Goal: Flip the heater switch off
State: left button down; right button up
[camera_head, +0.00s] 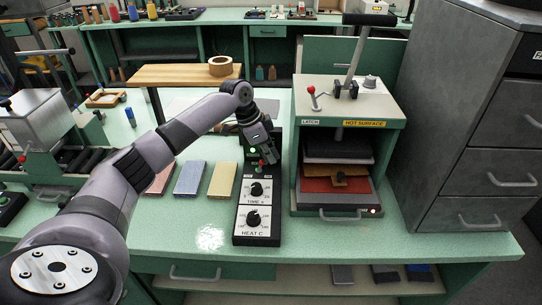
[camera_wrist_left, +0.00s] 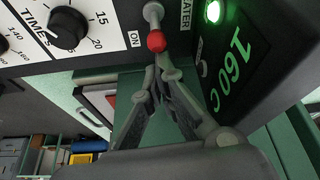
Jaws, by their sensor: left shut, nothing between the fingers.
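The black control box (camera_head: 242,222) stands on the green bench, with a TIME S dial (camera_head: 256,190) and a HEAT C dial (camera_head: 253,218). The heater switch is a metal toggle with a red tip (camera_wrist_left: 157,41) in the left wrist view, beside an ON label. A green lamp (camera_wrist_left: 213,12) is lit, and green figures (camera_wrist_left: 228,70) read 160 C. My left gripper (camera_wrist_left: 160,72) is shut and empty, its fingertips right by the red tip; I cannot tell whether they touch. In the head view the gripper (camera_head: 264,158) partly covers the box's far end. My right gripper is out of view.
A press (camera_head: 352,118) marked HOT SURFACE stands just right of the box. Pink, blue (camera_head: 190,179) and yellow (camera_head: 223,180) slabs lie to its left. A wooden stand (camera_head: 170,75) with a tape roll (camera_head: 220,66) is behind. The bench front is clear.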

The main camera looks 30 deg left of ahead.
aim_at(258, 168)
pick_arm(q)
jog(key=shift+s+a+r+t+h, duration=0.2)
jog(key=shift+a+t+h, duration=0.15)
jog(key=shift+h, duration=0.25)
jog(key=shift+s+a+t+h+b, duration=0.15)
jog(key=shift+a+t+h+b, duration=0.1)
jog(key=shift+h+b, duration=0.2)
jog(key=shift+s+a+f+t+h+b, duration=0.1)
jog(key=shift+s+a+t+h+b, duration=0.1)
jog(key=shift+a+t+h+b, duration=0.35)
jog(key=h+b, duration=0.1)
jog(key=s+a+t+h+b, duration=0.1)
jog(key=b, duration=0.1)
jog(key=shift+r, duration=0.25)
jog(key=shift+w+r, duration=0.1)
jog(key=shift+r, duration=0.1)
jog(key=shift+r+p, duration=0.65)
jog(key=shift+r, duration=0.1)
